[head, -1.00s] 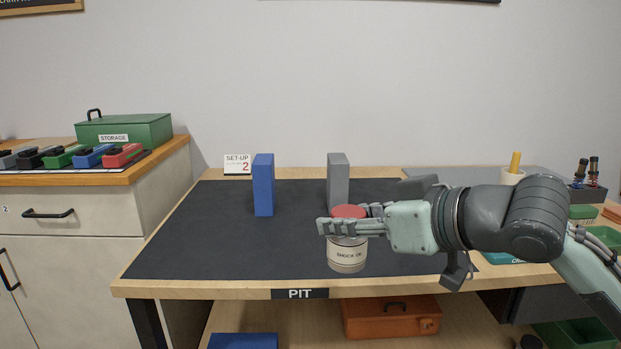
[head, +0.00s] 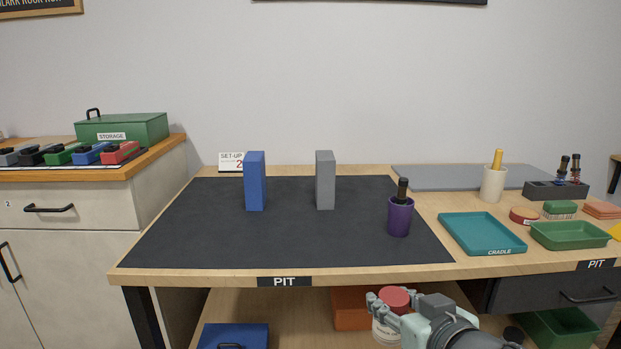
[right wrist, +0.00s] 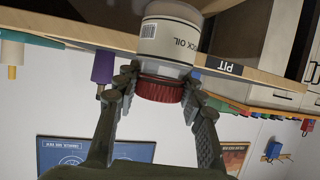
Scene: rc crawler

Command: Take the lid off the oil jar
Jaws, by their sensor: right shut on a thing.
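The oil jar, a pale round jar with a red lid (head: 394,298), is in front of the table edge and lower than the tabletop in the head view. Its pale body (head: 384,332) is partly hidden by my right gripper (head: 388,304). The right wrist view shows the jar's labelled body (right wrist: 168,38) and its ribbed red lid (right wrist: 160,90), still together. My right gripper (right wrist: 161,80) is shut on the jar at its lid end, one finger on each side. Whether the fingers press on the lid or the neck is unclear. My left gripper is not in view.
On the dark mat (head: 200,235) stand a blue block (head: 255,182), a grey block (head: 325,180) and a purple cup (head: 400,217). A teal tray (head: 482,234) is to their right. The mat's front middle is clear. An orange box (head: 350,308) sits below the tabletop.

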